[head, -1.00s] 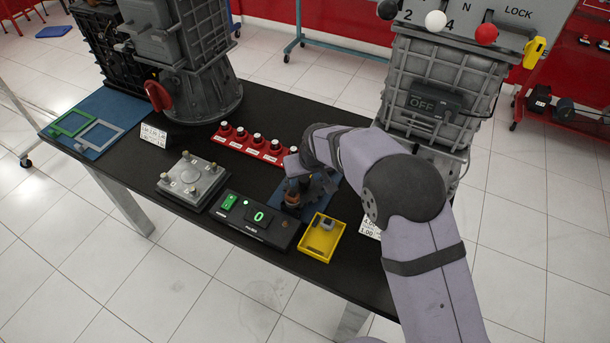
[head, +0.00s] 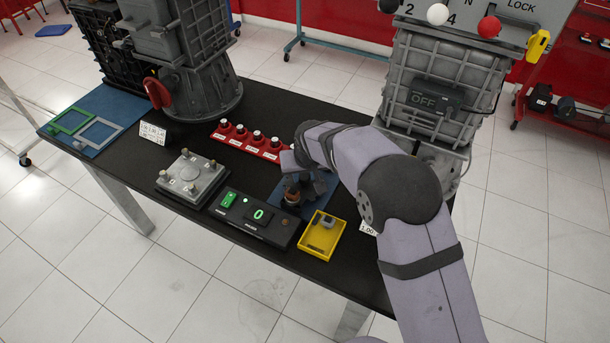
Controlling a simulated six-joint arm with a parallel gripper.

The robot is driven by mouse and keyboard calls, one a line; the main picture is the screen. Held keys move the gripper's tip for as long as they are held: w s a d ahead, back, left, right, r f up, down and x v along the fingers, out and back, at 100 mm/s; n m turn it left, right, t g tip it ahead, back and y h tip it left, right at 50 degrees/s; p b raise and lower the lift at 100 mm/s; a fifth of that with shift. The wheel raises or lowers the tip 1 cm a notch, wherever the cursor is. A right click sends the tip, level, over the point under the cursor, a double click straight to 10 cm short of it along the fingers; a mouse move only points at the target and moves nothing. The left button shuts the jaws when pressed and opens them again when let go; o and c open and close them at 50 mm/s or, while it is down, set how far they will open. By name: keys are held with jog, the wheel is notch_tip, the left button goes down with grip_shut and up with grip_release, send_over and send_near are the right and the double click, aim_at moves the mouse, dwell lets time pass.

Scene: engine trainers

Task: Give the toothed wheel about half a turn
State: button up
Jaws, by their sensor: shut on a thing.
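My gripper (head: 294,187) is at the end of my arm, low over a blue mat (head: 276,203) near the middle of the black table. It is shut on a small brown and grey part (head: 292,198) on the mat. I take this to be part of the toothed wheel, but its teeth are not clear at this size. My wrist hides much of it. The black counter box (head: 255,219) just left of the mat shows a green 0 and a green switch.
A yellow tray (head: 318,250) with a small grey part stands close in front of the gripper. Large grey housings (head: 205,60) stand at the back.

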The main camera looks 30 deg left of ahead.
jog(key=m+b, duration=0.1)
jog(key=m+h+b, duration=0.1)
jog(key=m, duration=0.1)
jog(key=shift+a+f+t+b, duration=0.15)
jog(key=shift+f+t+b, duration=0.05)
jog(key=shift+t+b, duration=0.1)
jog(key=m+h+b, duration=0.1)
jog(key=m, duration=0.3)
jog(key=shift+a+r+h, duration=0.1)
jog(key=shift+r+h, duration=0.05)
jog(key=shift+h, duration=0.25)
jog(key=m, duration=0.1)
jog(key=m+h+p, duration=0.1)
jog(key=m, duration=0.1)
jog(key=shift+a+r+m, duration=0.1)
jog(key=shift+r+m, duration=0.1)
jog(key=shift+m, duration=0.1)
jog(key=shift+f+m+h+p, duration=0.1)
jog(key=shift+m+h+p, duration=0.5)
jog(key=shift+m+p, duration=0.5)
jog(key=shift+m+g, duration=0.4)
jog(key=shift+m, duration=0.1)
jog(key=o, duration=1)
jog(key=shift+o, duration=0.2)
jog(key=shift+a, duration=0.1)
